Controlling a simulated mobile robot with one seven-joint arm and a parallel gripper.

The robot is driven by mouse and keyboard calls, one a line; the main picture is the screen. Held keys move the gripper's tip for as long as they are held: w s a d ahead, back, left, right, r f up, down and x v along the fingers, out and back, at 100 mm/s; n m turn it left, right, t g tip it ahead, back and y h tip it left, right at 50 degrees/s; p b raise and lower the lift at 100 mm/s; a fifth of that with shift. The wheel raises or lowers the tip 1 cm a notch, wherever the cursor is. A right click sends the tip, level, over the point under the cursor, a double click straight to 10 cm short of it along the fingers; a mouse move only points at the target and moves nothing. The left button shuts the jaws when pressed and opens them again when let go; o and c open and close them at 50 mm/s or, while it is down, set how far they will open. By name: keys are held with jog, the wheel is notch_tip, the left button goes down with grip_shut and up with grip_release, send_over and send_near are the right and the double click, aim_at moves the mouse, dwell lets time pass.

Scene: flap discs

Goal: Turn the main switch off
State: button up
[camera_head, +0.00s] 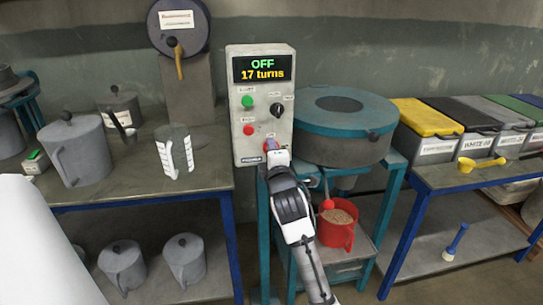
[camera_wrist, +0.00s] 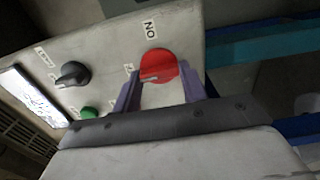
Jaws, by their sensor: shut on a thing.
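The grey control box (camera_head: 243,120) stands in the middle of the head view; its display (camera_head: 263,69) reads "OFF" and "17 turns". The main switch is a round red knob (camera_wrist: 159,65) low on the box, with an "ON" label beside it in the wrist view. My gripper (camera_wrist: 160,82) has one purple finger on each side of the red knob and is shut on it. In the head view, my gripper (camera_head: 271,148) mostly covers the knob. A black selector (camera_wrist: 73,74) and a green button (camera_wrist: 89,113) are close by on the panel.
A round drum machine (camera_head: 340,148) with a teal top stands right of the box. A red bucket (camera_head: 337,231) of granular material sits below it. Grey jugs (camera_head: 75,152) stand on the left bench. Bins with coloured lids (camera_head: 428,117) line the right bench.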

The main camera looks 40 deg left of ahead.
dwell(0.4)
jog(key=o, duration=1)
jog(key=shift+c, duration=0.2)
jog(key=b+v, duration=0.2)
jog(key=v, duration=1.1)
jog(key=shift+s+d, duration=0.25)
jog(key=shift+d, duration=0.1)
